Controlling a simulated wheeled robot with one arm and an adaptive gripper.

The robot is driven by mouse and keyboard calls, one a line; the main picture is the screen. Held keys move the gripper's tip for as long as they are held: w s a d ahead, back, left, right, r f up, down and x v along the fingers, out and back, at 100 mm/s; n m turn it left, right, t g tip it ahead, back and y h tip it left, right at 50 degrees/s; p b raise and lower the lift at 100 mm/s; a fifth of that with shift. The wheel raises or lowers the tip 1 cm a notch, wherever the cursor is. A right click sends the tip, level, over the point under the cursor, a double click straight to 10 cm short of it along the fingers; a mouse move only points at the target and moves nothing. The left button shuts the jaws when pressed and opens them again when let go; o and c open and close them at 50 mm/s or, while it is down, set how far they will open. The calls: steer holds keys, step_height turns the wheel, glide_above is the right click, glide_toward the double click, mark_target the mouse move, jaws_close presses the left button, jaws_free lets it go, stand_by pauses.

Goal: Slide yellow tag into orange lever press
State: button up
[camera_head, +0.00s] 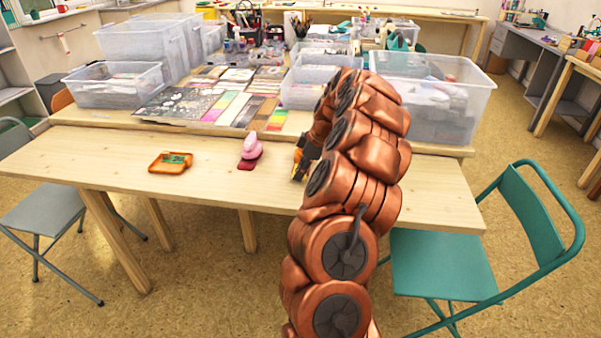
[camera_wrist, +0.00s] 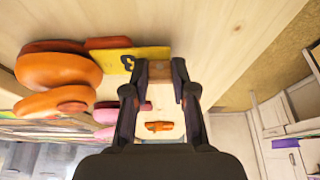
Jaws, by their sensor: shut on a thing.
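The orange lever press (camera_wrist: 58,72), with rounded orange parts and a darker red base, fills the left of the wrist view. The yellow tag (camera_wrist: 115,62) is a flat plate with a dark mark. Its left end lies at the press's red part; I cannot tell how far it is inside. My gripper (camera_wrist: 160,70) is shut on the tag's right end, and a brown patch shows between the fingertips. In the head view my gripper (camera_head: 299,166) is low over the table's right half, partly behind my arm. I cannot make out the press or tag there.
A pink stamp press (camera_head: 251,150) stands left of my gripper on the wooden table (camera_head: 220,185). An orange tray (camera_head: 158,167) with a green piece lies further left. Clear plastic bins (camera_head: 432,108) and colour sheets fill the back. The table's front is clear.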

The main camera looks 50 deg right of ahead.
steer(key=shift+w+d, duration=0.65)
steer(key=shift+d, duration=0.35)
steer(key=o, duration=0.8)
steer(key=shift+r, duration=0.15)
steer(key=shift+r+p, duration=0.45)
steer(key=shift+r, duration=2.95)
